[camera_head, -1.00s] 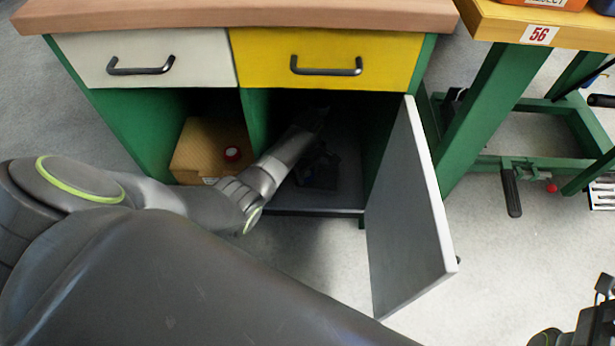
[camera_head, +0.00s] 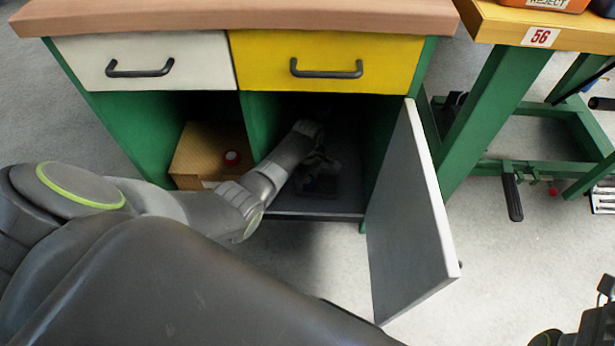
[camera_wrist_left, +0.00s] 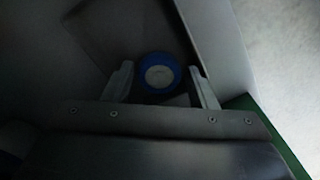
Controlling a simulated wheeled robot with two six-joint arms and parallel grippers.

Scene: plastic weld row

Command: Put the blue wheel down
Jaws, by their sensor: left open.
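The blue wheel (camera_wrist_left: 158,72), a blue ring with a pale centre, shows in the left wrist view between the two fingertips of my left gripper (camera_wrist_left: 161,84). The fingers are spread, with dark gaps visible on both sides of the wheel. In the head view my left gripper (camera_head: 320,178) is inside the right compartment of the bench cabinet, low and in shadow. I cannot make out the wheel in that view. Dark parts at the bottom right corner appear to be my right gripper (camera_head: 588,318), cut off by the frame.
A grey cabinet door (camera_head: 408,220) stands open to the right of my left arm. A yellow drawer (camera_head: 327,62) sits above the compartment. A green-legged table (camera_head: 500,110) stands at right.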

